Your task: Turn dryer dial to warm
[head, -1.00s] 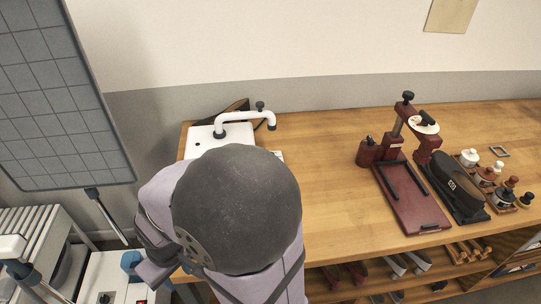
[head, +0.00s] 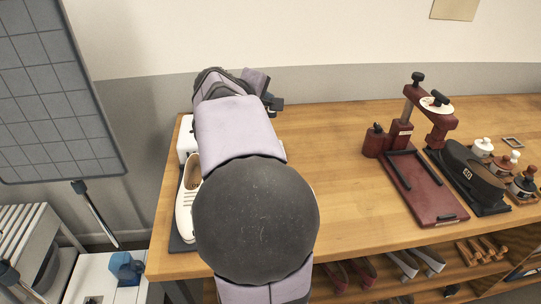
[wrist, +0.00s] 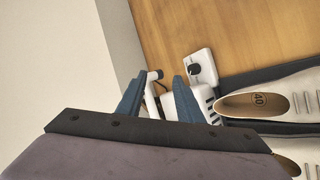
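In the wrist view a black round knob (wrist: 195,70), which looks like the dial, sits on a small white block (wrist: 207,60) on the wooden bench. Its pointer and markings are too small to read. A white pipe end with a dark cap (wrist: 155,75) shows between my fingertips, next to a white slotted body (wrist: 205,97). My gripper (wrist: 158,79) is open with two blue fingers; the right fingertip is just left of the knob, apparently apart from it. In the head view my gripper (head: 275,103) is over the bench's back left; my arm hides the knob there.
A pale shoe (head: 187,195) marked 40 inside lies on a dark mat (head: 178,243) at the bench's left end, close to my arm. A dark red press stand (head: 425,190) and several small pots are at the right. The bench (head: 330,170) between is clear.

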